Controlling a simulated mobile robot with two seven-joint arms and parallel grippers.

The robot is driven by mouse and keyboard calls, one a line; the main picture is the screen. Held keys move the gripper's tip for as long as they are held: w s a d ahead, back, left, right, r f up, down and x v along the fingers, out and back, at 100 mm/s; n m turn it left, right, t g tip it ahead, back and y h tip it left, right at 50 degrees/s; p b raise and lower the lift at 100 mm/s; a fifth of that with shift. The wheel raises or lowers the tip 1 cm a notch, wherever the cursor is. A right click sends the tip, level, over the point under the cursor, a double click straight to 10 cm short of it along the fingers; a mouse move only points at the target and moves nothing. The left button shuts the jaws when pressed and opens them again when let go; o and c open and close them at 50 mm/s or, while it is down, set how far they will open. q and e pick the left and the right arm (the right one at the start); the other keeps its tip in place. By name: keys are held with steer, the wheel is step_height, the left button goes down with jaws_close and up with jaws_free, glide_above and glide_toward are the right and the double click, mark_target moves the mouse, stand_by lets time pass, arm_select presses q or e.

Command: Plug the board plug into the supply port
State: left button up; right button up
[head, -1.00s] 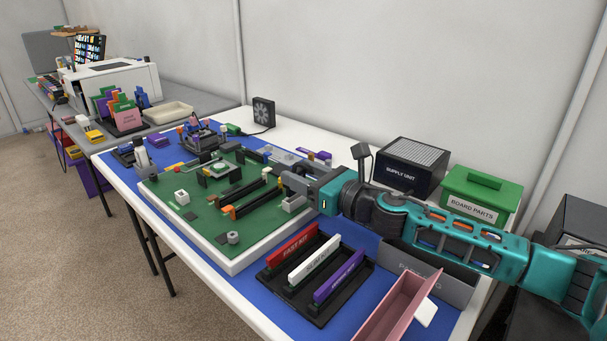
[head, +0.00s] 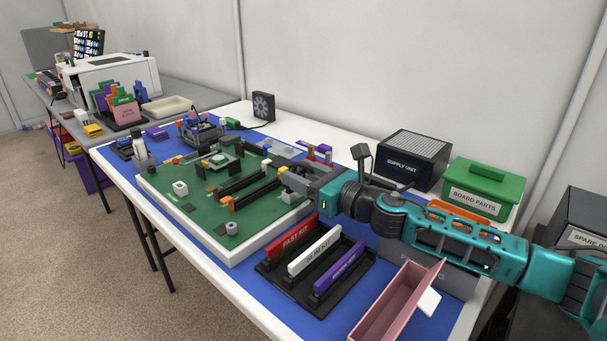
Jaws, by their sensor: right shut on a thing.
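My right gripper (head: 284,179) comes in from the right and is over the right edge of the green board (head: 204,204). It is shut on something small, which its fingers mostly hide. I take this to be the board plug, but I cannot make out its shape. The black supply unit (head: 414,158), with a mesh top and a label, stands behind my right arm. I cannot pick out the supply port. My left gripper is not in view.
A rack with red (head: 293,236), white (head: 315,255) and purple (head: 339,267) sticks stands in front of my arm. A pink open tray (head: 392,309) lies to its right. The green board parts box (head: 484,186) is behind my arm. A black fan (head: 263,106) stands at the back.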

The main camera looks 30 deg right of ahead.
steer(key=shift+f+b, duration=0.35)
steer(key=shift+f, duration=0.2)
steer(key=shift+s+a+f, duration=0.1)
steer(key=shift+a+f, duration=0.05)
steer(key=shift+f, duration=0.15)
steer(key=shift+r+p, duration=0.5)
steer(key=shift+p, duration=0.05)
steer(key=shift+r, duration=0.1)
steer(key=shift+r, duration=0.2)
steer(key=shift+d+r, duration=0.1)
steer(key=shift+d, duration=0.1)
stand_by(0.7)
steer(key=shift+f, duration=0.45)
